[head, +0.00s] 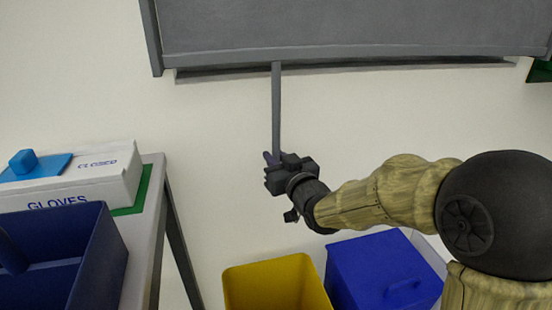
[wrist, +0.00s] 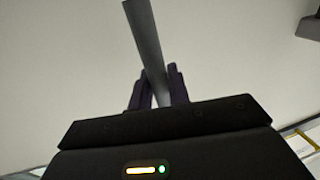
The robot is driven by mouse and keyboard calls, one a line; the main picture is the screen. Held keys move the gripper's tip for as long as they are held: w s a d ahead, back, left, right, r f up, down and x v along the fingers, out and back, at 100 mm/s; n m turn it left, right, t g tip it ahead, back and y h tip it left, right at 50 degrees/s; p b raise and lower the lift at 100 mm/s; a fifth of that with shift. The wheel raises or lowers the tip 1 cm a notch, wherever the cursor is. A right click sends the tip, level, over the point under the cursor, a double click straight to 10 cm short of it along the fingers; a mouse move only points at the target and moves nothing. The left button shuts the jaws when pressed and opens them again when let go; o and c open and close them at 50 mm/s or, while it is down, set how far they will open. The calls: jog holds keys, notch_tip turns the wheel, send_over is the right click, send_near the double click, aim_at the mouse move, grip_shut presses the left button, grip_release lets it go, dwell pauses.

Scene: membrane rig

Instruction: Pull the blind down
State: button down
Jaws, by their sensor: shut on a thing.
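The grey blind (head: 350,25) hangs at the top of the head view, with a dark bottom edge. A grey pull rod (head: 276,110) hangs straight down from that edge. My gripper (head: 272,160) is at the lower end of the rod, shut on it. In the wrist view the pull rod (wrist: 146,40) runs up from between the two dark fingers of my gripper (wrist: 159,88), leaning a little to the left. The rod's lowest end is hidden by the gripper.
A yellow bin (head: 275,285) and a blue lidded bin (head: 380,270) stand below my arm. The wall around the rod is clear.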

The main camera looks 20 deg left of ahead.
jog(key=shift+f, duration=0.4)
jog(key=c, duration=1.5)
grip_release()
jog(key=shift+c, duration=0.2)
jog(key=shift+o, duration=0.9)
jog(key=shift+r, duration=0.15)
jog(key=b+v, duration=0.3)
jog(key=v, duration=1.4)
jog(key=shift+s+d, duration=0.15)
jog(key=shift+d, duration=0.05)
